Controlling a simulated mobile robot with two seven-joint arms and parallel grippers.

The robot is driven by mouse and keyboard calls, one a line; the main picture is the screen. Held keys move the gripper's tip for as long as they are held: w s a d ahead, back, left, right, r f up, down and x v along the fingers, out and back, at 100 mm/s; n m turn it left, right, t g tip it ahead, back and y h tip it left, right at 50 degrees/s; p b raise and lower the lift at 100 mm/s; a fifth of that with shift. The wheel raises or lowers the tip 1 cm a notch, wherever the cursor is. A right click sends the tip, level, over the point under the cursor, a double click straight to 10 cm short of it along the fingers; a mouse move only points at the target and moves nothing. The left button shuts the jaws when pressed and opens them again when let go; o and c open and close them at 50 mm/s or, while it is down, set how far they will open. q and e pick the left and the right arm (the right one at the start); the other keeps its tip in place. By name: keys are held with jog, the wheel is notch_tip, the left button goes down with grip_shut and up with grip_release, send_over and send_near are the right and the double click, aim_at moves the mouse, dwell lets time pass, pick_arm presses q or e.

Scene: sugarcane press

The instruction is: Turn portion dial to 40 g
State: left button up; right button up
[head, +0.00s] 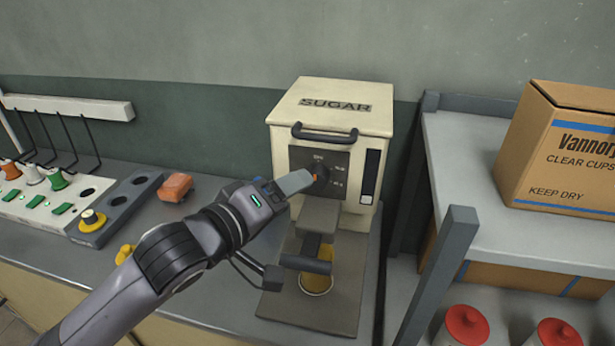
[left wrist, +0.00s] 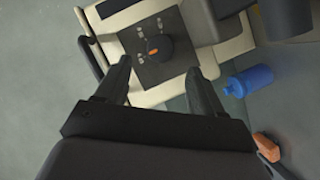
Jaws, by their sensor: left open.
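The cream sugar dispenser (head: 285,130) stands on the counter against the wall. Its black portion dial (head: 321,176) has an orange pointer mark and sits on a dark panel with several white labels, too small to read surely. My left gripper (head: 309,178) is at the front of the panel and partly covers it and the dial. In the left wrist view the dial (left wrist: 154,50) is ahead of my open left gripper (left wrist: 158,72), roughly between the finger directions; I cannot tell whether the fingers touch it. My right gripper is not in view.
A cup of yellow liquid (head: 317,283) stands under the dispenser spout. A grey shelf (head: 465,160) with a cardboard box (head: 560,150) is close on the right. An orange block (head: 174,187) and a control panel (head: 50,200) are on the left counter.

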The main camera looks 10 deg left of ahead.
aim_at(317, 178)
pick_arm(q)
jog(key=shift+p+x, duration=0.3)
jog(key=shift+x, duration=2.55)
jog(key=c, duration=1.1)
jog(key=shift+o, duration=0.2)
